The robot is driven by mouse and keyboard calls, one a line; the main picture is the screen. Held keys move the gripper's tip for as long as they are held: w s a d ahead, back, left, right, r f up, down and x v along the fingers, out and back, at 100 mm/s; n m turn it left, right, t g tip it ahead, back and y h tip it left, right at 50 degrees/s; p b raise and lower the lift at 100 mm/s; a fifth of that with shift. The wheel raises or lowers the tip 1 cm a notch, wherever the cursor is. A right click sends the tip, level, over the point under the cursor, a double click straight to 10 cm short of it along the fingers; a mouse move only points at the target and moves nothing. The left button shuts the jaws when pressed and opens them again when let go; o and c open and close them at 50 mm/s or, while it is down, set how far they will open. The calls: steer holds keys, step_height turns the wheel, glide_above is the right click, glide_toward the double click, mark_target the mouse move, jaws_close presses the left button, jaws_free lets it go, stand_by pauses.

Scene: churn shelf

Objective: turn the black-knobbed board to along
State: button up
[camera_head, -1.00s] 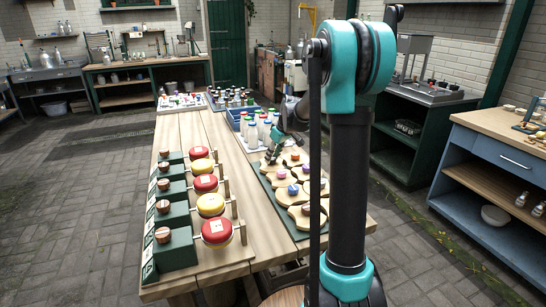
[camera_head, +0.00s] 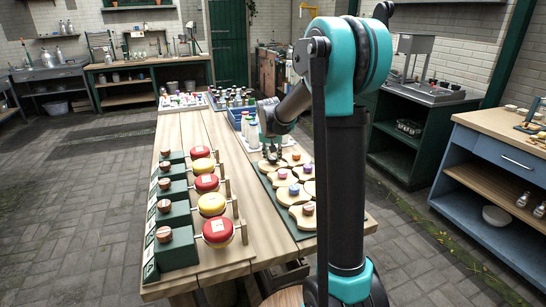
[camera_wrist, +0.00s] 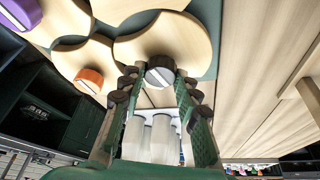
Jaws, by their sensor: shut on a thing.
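The black knob (camera_wrist: 160,72) stands on a round-edged wooden board (camera_wrist: 172,36), and its pale stripe faces the wrist camera. My gripper (camera_wrist: 158,76) has its fingertips on both sides of this knob and is shut on it. In the head view my gripper (camera_head: 271,156) points down at the back left of the green mat, over the board (camera_head: 268,166). The fingers hide most of the knob there. Whether the board lies flat on the mat or is lifted, I cannot tell.
Boards with orange (camera_wrist: 90,76) and purple (camera_wrist: 20,10) knobs lie close beside it. White bottles (camera_wrist: 163,138) stand just behind the gripper.

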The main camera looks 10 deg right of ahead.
steer(key=shift+a+m+h, duration=0.1)
steer(key=shift+m+h, duration=0.5)
steer(key=shift+m, duration=1.1)
steer(key=shift+g, duration=0.3)
steer(key=o, duration=1.2)
steer(key=shift+c, duration=0.2)
steer(key=v, duration=1.2)
steer(key=shift+a, duration=0.1)
